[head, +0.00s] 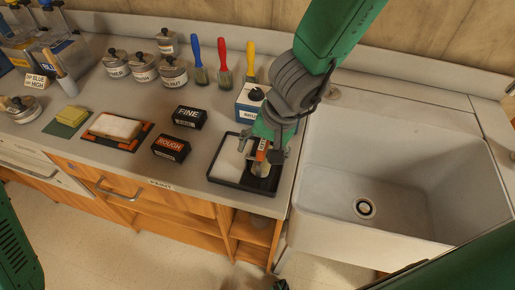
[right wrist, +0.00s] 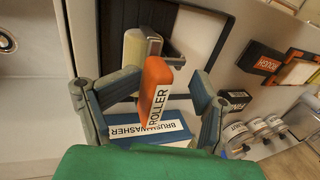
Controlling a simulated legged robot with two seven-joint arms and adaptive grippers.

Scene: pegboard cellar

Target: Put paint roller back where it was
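The paint roller has an orange handle marked ROLLER (right wrist: 157,88) and a cream roller head with metal beside it (right wrist: 134,48). In the head view the orange handle (head: 262,149) stands up over the black tray (head: 238,185), with the roller end low at the tray's right part. My right gripper (head: 265,150) reaches down over the tray. In the right wrist view its fingers (right wrist: 168,73) are apart on either side of the handle, with a visible gap on the right side. Whether the left finger touches the handle is unclear. My left gripper is not in view.
A blue-and-white brush washer box (head: 246,108) stands just behind the tray. A deep white sink (head: 390,185) lies to the right. Boxes marked FINE (head: 189,117) and ROUGH (head: 171,148) are to the left. Brushes with coloured handles (head: 223,62) stand behind.

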